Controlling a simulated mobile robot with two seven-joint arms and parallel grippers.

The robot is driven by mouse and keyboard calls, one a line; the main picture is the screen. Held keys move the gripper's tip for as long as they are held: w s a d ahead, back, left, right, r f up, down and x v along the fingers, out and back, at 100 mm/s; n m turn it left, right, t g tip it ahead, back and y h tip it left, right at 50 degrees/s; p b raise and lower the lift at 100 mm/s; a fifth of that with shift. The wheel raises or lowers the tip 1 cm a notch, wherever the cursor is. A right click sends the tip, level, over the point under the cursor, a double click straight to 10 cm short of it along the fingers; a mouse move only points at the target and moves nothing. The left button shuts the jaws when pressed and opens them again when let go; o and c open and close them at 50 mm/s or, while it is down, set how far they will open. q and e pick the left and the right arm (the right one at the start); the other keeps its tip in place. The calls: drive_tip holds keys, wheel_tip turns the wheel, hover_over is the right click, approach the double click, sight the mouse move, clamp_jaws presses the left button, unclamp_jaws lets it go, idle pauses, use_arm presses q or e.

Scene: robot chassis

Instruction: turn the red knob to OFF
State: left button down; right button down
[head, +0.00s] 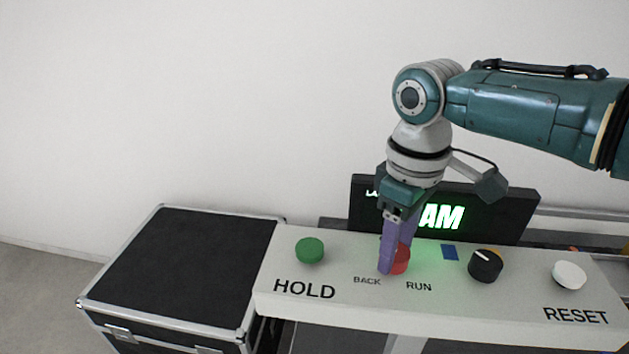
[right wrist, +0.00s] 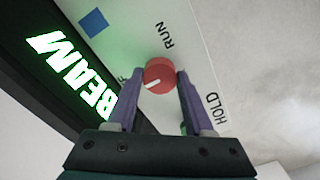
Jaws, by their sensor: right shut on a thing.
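The red knob (head: 401,261) is on the pale panel, between the green button and the black knob. In the head view my right gripper (head: 387,270) comes down over it and hides much of it. In the right wrist view my right gripper (right wrist: 158,80) has its two purple fingers on either side of the red knob (right wrist: 158,70), shut on it. The knob's white mark (right wrist: 152,84) points to the lower left there, away from the RUN label (right wrist: 167,36). A label beside the left finger is mostly hidden; I cannot read it. My left gripper is out of view.
A green button (head: 310,250), a black knob (head: 486,266) and a white button (head: 569,275) are on the same panel (head: 340,282). A dark sign (head: 500,215) with lit green-white letters stands behind it. A black case (head: 190,255) stands to the left.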

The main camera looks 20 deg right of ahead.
drive_tip(key=shift+c, duration=1.5)
unclamp_jaws()
drive_tip(key=shift+r, duration=0.1)
drive_tip(key=shift+r, duration=0.4)
wheel_tip(320, 180, up, 9)
